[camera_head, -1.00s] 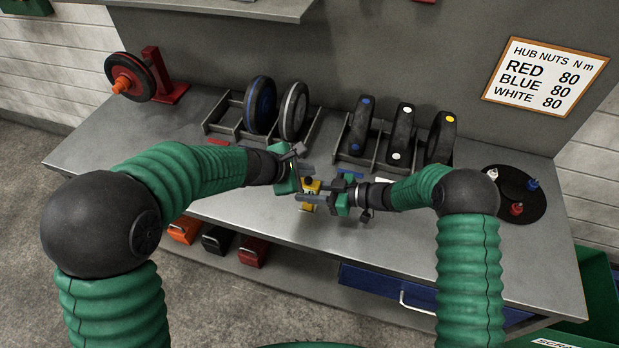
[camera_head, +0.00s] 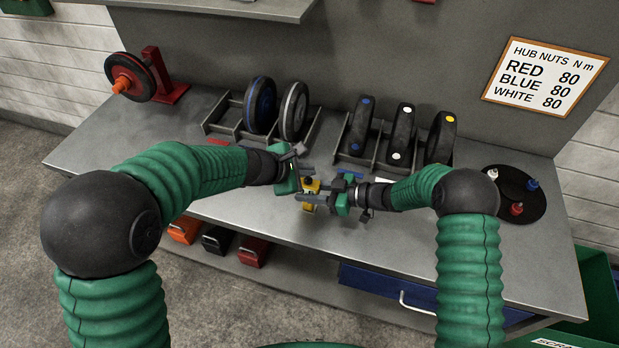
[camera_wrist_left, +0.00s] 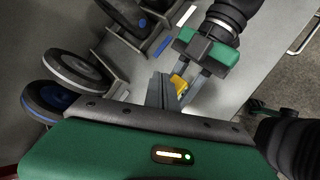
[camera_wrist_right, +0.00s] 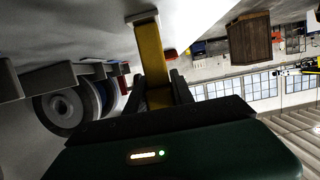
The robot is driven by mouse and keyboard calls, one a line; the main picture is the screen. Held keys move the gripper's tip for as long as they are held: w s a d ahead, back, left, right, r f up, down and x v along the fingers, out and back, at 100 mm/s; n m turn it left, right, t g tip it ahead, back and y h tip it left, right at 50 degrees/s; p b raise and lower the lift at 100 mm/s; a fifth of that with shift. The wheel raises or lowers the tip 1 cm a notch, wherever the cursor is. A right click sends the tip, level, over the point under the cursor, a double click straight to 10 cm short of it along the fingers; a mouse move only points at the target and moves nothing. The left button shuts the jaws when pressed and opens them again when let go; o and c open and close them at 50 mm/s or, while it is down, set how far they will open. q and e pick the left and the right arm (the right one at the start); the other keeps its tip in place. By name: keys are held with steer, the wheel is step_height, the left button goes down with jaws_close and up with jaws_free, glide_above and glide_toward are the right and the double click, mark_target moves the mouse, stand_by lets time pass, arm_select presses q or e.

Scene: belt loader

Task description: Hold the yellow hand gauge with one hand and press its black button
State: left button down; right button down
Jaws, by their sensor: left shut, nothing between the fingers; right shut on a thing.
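The yellow hand gauge (camera_head: 310,187) is held above the front part of the bench, between my two grippers. My right gripper (camera_head: 318,197) is shut on it from the right. The gauge's long yellow body stands between the fingers in the right wrist view (camera_wrist_right: 152,60). A dark spot, likely the black button (camera_head: 309,180), shows on its upper end. My left gripper (camera_head: 301,172) is shut and empty, close by on the left of the gauge. In the left wrist view its fingers (camera_wrist_left: 163,88) hide part of the gauge (camera_wrist_left: 179,84); I cannot tell whether they touch it.
Wheels stand in racks (camera_head: 226,128) (camera_head: 378,158) behind my grippers. A red stand (camera_head: 172,85) with a wheel is at the back left. A black round tray (camera_head: 520,205) with coloured nuts lies at the right. Bins hang below the bench's front edge.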

mark_target(306, 181)
arm_select(q)
steer(key=shift+s+f, duration=0.1)
steer(key=shift+f, duration=0.25)
steer(key=shift+f, duration=0.55)
stand_by(0.5)
steer(key=shift+r, duration=1)
steer(key=shift+r, duration=2.5)
arm_select(e)
steer(key=c, duration=1)
jaws_free()
